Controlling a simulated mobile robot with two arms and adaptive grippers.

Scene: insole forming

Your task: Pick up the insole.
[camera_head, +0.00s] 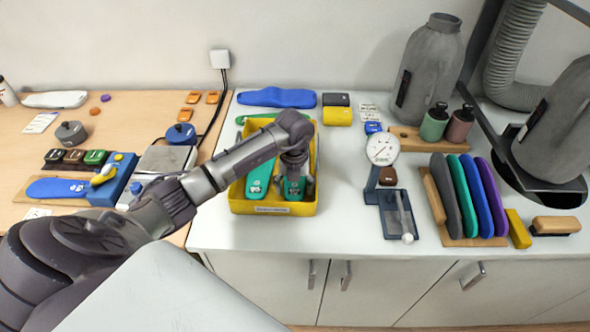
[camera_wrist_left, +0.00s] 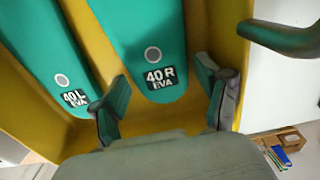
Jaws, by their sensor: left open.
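Two green insoles lie side by side in a yellow tray (camera_head: 236,207) on the white counter. In the left wrist view, the insole (camera_wrist_left: 140,35) marked "40 R EVA" is in the middle and the other (camera_wrist_left: 38,45), marked "40 L EVA", is at the left. In the head view, the left insole (camera_head: 258,180) shows well, and the right insole (camera_head: 293,190) is partly hidden by my arm. My left gripper (camera_wrist_left: 168,100) is open, its fingers on either side of the labelled end of the 40 R insole. I cannot tell whether they touch it. My right gripper is out of view.
The tray's walls stand close around the gripper. A dial gauge (camera_head: 382,149) and a rack of coloured insoles (camera_head: 467,195) are to the right. A blue insole (camera_head: 277,97) lies behind the tray. Bare counter is in front.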

